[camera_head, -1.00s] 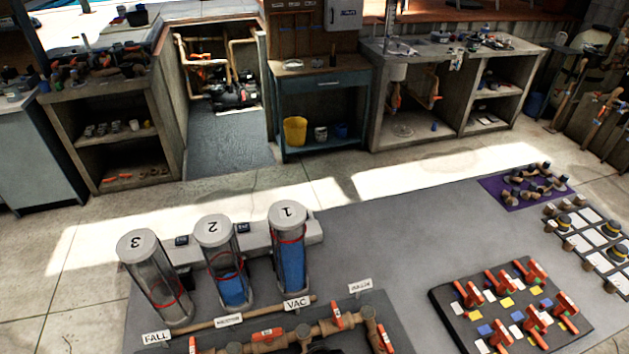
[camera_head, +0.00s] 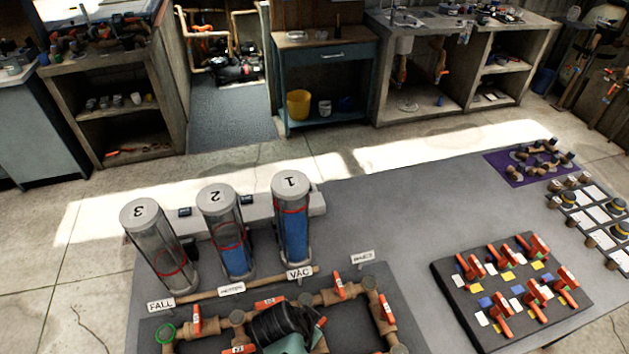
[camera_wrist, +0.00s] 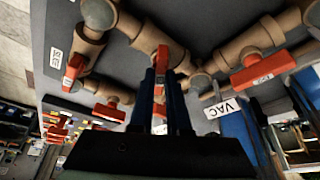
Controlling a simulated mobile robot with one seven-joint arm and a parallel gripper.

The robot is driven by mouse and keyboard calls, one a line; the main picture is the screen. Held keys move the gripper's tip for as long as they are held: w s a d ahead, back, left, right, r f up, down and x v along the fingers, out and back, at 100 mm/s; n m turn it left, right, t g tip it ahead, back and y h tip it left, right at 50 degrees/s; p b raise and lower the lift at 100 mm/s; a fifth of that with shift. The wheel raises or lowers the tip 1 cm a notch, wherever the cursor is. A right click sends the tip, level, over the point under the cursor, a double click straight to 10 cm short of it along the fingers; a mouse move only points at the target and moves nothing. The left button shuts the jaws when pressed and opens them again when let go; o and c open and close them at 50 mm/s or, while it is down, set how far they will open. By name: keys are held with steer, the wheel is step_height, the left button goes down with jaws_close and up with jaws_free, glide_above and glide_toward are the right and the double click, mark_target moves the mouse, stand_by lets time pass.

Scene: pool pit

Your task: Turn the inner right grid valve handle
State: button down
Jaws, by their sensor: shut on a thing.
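The pipe grid (camera_head: 330,297) is tan piping with several red valve handles, at the lower middle of the head view. My gripper (camera_head: 290,325) is a dark shape over its inner part and hides some pipe. In the wrist view, my gripper (camera_wrist: 161,85) has two dark blue fingers shut on a red valve handle (camera_wrist: 160,62). This looks like the inner right handle; in the head view a red piece (camera_head: 320,322) shows beside the gripper. Other red handles (camera_wrist: 258,75) stand near the VAC label (camera_wrist: 225,108). The finger contact is partly hidden.
Three clear cylinders numbered 1 (camera_head: 291,225), 2 (camera_head: 228,240) and 3 (camera_head: 160,250) stand behind the grid. A dark board of red valves (camera_head: 510,290) lies to the right. A green ring (camera_head: 165,332) marks the grid's left corner. Grey table between is clear.

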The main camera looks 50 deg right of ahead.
steer(key=m+b, duration=0.1)
steer(key=m, duration=0.1)
steer(key=m+g+b, duration=0.1)
steer(key=m, duration=0.1)
steer(key=shift+w+f+g, duration=0.1)
steer(key=shift+w+g, duration=0.1)
steer(key=shift+g, duration=0.1)
steer(key=shift+m+g+y+b, duration=0.4)
steer(key=shift+m+b, duration=0.3)
steer(key=shift+m, duration=0.8)
steer(key=c, duration=0.9)
jaws_free()
steer(key=v, duration=1.3)
steer(key=shift+w+p, duration=0.1)
steer(key=shift+p, duration=0.25)
